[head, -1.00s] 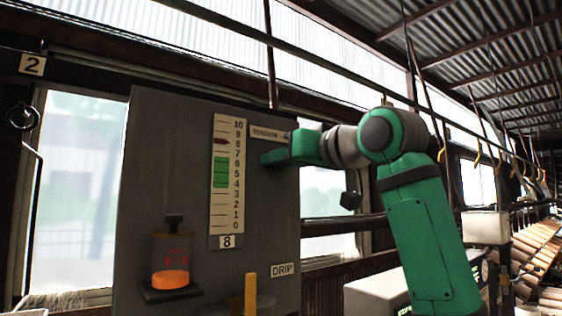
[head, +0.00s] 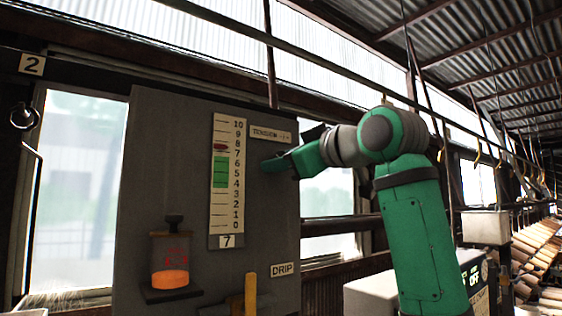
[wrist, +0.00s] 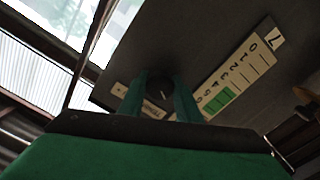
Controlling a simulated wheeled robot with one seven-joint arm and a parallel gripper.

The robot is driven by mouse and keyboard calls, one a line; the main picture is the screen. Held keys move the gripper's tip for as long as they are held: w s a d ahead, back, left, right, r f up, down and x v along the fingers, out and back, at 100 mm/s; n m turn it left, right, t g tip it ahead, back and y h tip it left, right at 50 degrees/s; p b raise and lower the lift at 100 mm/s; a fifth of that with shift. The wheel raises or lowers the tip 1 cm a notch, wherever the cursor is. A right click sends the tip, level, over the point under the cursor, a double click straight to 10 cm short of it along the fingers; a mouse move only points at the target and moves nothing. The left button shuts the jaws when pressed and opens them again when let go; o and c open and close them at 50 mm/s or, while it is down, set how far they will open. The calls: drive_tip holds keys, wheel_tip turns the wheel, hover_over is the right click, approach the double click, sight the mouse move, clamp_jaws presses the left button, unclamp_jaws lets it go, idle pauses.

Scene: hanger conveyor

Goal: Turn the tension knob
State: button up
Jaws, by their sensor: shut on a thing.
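The dark round tension knob (wrist: 160,88) is on the grey panel, between the two green fingers of my gripper (wrist: 160,97) in the wrist view. My gripper is shut on it. In the head view my gripper (head: 272,162) reaches the panel just below the TENSION label (head: 270,134) and hides the knob. The white scale (head: 227,215) stands left of it. Its red marker (head: 221,147) sits between 7 and 8, just above the green band (head: 220,172). The small plate under the scale (head: 227,241) reads 7.
On the panel (head: 150,130), an oiler with orange liquid (head: 170,279) hangs at lower left. A yellow lever (head: 251,293) stands near the DRIP label (head: 284,270). Hangers and a rail run overhead at right. A box with an OFF display (head: 473,276) is behind my arm.

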drive_tip(key=shift+n, duration=1.1)
drive_tip(key=o, duration=1.1)
drive_tip(key=shift+c, duration=0.2)
drive_tip(key=v, duration=1.1)
